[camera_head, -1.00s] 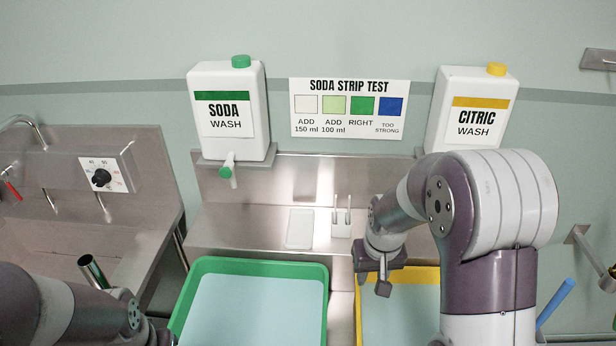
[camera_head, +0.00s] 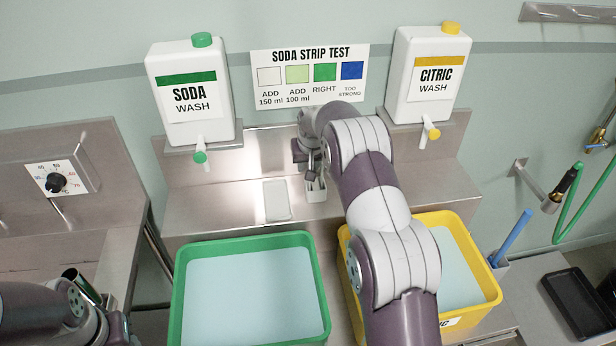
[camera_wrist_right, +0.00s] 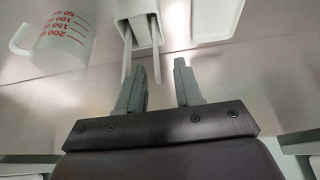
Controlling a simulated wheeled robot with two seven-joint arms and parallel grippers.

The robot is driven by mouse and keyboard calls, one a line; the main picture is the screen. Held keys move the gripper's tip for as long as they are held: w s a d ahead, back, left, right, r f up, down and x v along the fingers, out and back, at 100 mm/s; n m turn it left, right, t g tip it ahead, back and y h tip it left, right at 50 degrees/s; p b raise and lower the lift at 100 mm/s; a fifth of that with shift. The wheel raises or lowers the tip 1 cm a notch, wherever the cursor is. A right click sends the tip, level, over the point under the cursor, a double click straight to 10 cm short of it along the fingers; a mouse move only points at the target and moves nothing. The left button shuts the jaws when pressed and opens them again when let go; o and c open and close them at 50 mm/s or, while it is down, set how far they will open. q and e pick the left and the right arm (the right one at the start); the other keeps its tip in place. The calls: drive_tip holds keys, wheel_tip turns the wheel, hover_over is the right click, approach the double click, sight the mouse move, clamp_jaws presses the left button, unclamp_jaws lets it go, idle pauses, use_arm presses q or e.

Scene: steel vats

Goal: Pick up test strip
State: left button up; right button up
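The white strip holder (camera_head: 316,190) stands on the steel shelf, partly covered by my right arm. In the right wrist view the holder (camera_wrist_right: 142,30) has two thin pale test strips, one on the left (camera_wrist_right: 126,55) and one on the right (camera_wrist_right: 155,55). My right gripper (camera_head: 308,162) is at the holder; its fingers (camera_wrist_right: 160,68) are spread with a clear gap. The right strip appears between the fingers in that view; I cannot tell whether it touches either. The left arm is at the lower left, its gripper out of sight.
A white plate (camera_head: 277,200) lies left of the holder. A measuring cup (camera_wrist_right: 62,38) is close by. Green (camera_head: 178,300) and yellow (camera_head: 480,255) tubs of liquid stand in front. Soda (camera_head: 190,95) and citric (camera_head: 428,75) jugs and the strip chart (camera_head: 308,80) are behind.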

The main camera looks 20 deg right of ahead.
drive_tip(key=x, duration=0.3)
drive_tip(key=shift+d, duration=0.15)
drive_tip(key=shift+s+r, duration=0.1)
clamp_jaws()
